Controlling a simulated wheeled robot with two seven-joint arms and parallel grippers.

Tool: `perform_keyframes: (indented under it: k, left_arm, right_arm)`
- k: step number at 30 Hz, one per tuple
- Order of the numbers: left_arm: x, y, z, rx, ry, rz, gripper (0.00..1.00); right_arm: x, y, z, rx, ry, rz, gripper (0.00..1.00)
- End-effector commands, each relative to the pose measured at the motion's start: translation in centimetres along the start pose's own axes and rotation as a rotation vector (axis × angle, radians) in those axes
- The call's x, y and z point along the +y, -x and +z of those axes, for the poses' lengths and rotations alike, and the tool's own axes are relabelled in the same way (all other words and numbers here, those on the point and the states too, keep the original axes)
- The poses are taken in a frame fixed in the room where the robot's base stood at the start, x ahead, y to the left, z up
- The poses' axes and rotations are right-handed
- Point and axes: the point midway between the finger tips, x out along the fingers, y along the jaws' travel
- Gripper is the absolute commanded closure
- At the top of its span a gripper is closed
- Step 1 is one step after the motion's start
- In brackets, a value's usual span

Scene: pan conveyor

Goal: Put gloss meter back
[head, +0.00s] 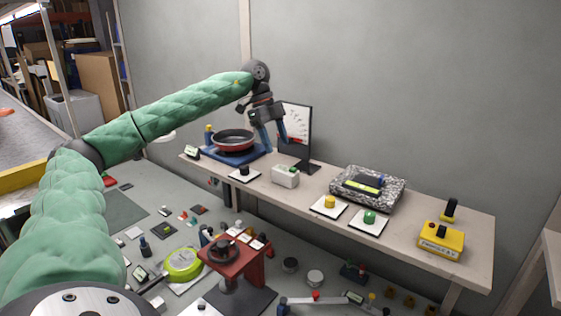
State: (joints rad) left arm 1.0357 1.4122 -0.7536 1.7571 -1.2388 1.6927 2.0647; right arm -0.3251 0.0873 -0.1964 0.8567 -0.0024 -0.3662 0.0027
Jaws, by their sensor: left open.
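My left gripper (274,137) is open, with its blue fingers pointing down, and hangs over the wall bench just right of the red-rimmed pan (233,144). Nothing shows between its fingers. The pan rests on a blue pad (240,154). A dark and yellow device (363,183) lies in a speckled grey foam cradle (391,190) farther right. I cannot tell for sure which of these is the gloss meter. My right gripper does not show.
White plates with a black (244,170), a yellow (329,202) and a green knob (370,217) line the bench front. A yellow control box (441,240) stands at the right. A red stand (234,263) and several small items crowd the lower area.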

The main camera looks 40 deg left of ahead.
Motion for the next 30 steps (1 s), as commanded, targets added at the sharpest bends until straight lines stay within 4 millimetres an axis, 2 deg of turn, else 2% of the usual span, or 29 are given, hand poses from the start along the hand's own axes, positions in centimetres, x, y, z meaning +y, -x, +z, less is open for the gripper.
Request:
perform_keyframes:
  k: [4, 9, 30]
  left_arm:
    - [-0.1, 1.5, 0.0, 0.001, -0.001, -0.001, 0.4]
    - [0.0, 2.3, 0.0, 0.001, 0.0, 0.0, 0.4]
    - [0.0, 2.4, 0.0, 0.0, 0.0, 0.0, 0.4]
  right_arm:
    - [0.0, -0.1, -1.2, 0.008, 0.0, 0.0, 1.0]
    - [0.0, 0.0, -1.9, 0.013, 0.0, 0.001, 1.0]
    - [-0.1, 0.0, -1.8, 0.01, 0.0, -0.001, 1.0]
